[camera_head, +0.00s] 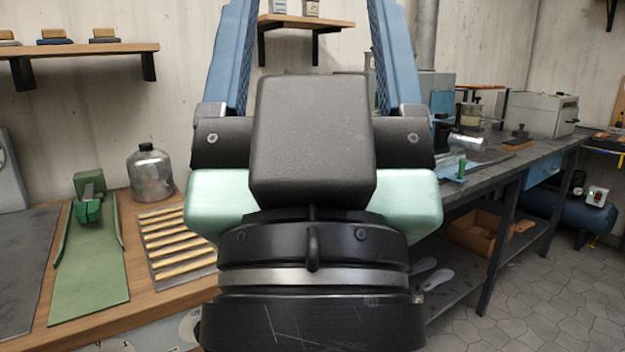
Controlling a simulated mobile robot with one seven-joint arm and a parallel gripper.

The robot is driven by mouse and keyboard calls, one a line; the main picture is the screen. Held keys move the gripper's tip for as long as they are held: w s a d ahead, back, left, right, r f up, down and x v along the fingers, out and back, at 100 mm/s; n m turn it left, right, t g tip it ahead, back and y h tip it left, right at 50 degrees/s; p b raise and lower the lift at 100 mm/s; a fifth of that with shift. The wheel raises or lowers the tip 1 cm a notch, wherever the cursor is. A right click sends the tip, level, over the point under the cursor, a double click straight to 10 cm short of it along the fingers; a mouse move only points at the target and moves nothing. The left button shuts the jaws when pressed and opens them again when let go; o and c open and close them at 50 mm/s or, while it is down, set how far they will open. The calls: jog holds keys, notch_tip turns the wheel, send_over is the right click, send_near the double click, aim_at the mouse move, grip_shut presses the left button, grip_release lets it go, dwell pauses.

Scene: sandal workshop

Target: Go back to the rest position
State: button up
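My gripper (312,12) fills the middle of the head view, seen from behind its black and pale green body. Its two blue fingers point up and stand wide apart, with their tips cut off by the top edge. The gap between the visible parts of the fingers is empty, and the wall and a shelf show through it. My gripper hides the middle of the scene behind it, including part of the benches.
Tiled floor (560,300) at right is clear.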

notch_tip(320, 180, up, 24)
jog(key=p, duration=2.1)
jog(key=shift+f, duration=0.2)
